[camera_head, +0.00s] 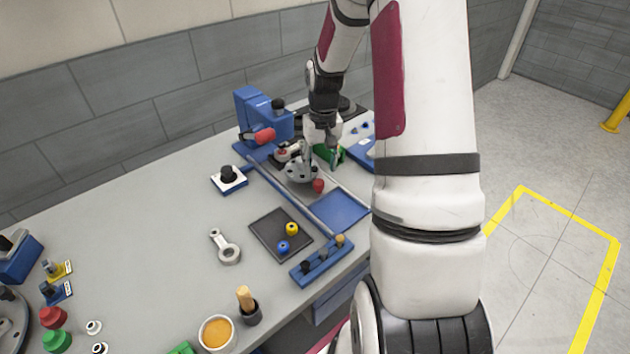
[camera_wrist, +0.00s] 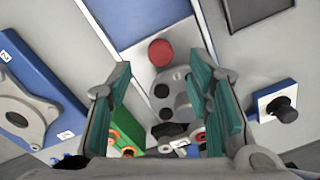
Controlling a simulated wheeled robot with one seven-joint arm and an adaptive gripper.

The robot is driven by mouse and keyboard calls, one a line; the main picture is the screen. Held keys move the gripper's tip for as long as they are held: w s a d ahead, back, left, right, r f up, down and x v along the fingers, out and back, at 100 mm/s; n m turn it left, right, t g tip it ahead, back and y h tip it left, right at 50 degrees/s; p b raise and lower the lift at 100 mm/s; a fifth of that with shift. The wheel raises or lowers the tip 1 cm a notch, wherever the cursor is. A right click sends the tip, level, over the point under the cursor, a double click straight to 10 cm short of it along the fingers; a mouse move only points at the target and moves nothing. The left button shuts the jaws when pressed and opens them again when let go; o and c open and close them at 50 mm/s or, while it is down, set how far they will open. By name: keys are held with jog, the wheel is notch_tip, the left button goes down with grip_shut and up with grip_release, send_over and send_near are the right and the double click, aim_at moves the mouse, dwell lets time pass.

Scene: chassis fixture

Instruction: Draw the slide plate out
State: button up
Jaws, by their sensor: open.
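The slide plate, a light metal plate (camera_wrist: 137,53), lies between the rails of the blue fixture and carries a red knob (camera_wrist: 161,53) at its end. The knob also shows in the head view (camera_head: 318,186). A grey round part with dark holes (camera_wrist: 170,95) sits on the plate behind the knob, partly hidden by my fingers. My gripper (camera_head: 320,158) is open above the fixture. In the wrist view its green-padded fingers (camera_wrist: 160,78) stand apart on either side of the grey part and knob. I see no contact with the knob.
A bare blue bed (camera_head: 340,211) lies in front of the knob. A dark tray (camera_head: 265,237) with yellow and blue knobs and a blue holder (camera_head: 322,262) stand nearby. A black button box (camera_head: 229,178) is left of the fixture; a blue clamp stand (camera_head: 250,110) rises behind.

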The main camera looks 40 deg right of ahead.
aim_at(319, 182)
jog(key=shift+w+a+f+b, duration=0.1)
jog(key=shift+f+b, duration=0.95)
jog(key=shift+f, duration=1.75)
jog(key=shift+c, duration=0.2)
grip_shut()
jog(key=s+p, duration=0.4)
jog(key=s, duration=0.5)
jog(key=shift+s+r+p, duration=0.1)
jog(key=shift+s+p, duration=0.05)
jog(key=shift+p, duration=0.25)
jog(key=shift+s, duration=0.2)
